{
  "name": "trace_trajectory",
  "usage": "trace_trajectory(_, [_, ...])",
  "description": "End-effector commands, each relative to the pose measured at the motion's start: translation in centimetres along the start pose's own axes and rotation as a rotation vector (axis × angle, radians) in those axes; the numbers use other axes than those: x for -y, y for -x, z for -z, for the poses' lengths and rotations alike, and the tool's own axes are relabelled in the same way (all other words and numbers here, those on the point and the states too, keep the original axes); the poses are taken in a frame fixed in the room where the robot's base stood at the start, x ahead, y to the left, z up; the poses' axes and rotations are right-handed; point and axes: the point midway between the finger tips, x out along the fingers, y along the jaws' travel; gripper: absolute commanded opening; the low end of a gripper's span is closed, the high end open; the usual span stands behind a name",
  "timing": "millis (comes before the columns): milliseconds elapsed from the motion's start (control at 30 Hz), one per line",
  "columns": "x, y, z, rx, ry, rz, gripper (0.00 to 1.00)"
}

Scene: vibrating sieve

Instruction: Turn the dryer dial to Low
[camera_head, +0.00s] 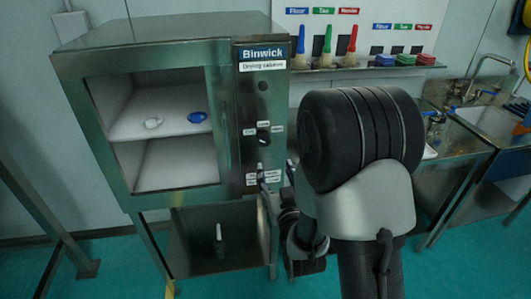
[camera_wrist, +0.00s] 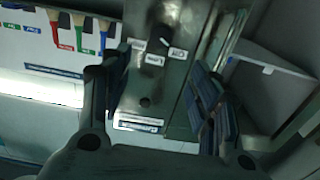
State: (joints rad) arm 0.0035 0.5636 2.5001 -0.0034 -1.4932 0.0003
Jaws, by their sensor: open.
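The dryer is a steel cabinet (camera_head: 150,35) marked "Binwick Drying cabinet", with a control panel down its right front. A dark dial (camera_head: 263,139) sits on that panel with small white labels around it, too small to read surely. In the wrist view the panel appears upside down, with a pale pointer mark (camera_wrist: 165,42) among the labels. More labels (camera_head: 252,181) sit lower on the panel, partly hidden by my gripper (camera_head: 268,186). In the wrist view my gripper (camera_wrist: 160,75) is open and empty, its fingers apart on either side of the panel.
Brushes (camera_head: 326,45) and coloured blocks (camera_head: 405,59) are on a wall rack behind my arm. A sink bench (camera_head: 465,135) stands at the right.

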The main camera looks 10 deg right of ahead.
Motion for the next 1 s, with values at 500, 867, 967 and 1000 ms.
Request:
trace_trajectory(500, [0.0,-11.2,0.0,-0.002,0.000,0.000,0.56])
trace_trajectory(867, [0.0,-14.5,0.0,0.000,0.000,0.000,0.56])
trace_trajectory(967, [0.0,-14.6,0.0,0.000,0.000,0.000,0.56])
trace_trajectory(1000, [0.0,-14.6,0.0,0.000,0.000,0.000,0.56])
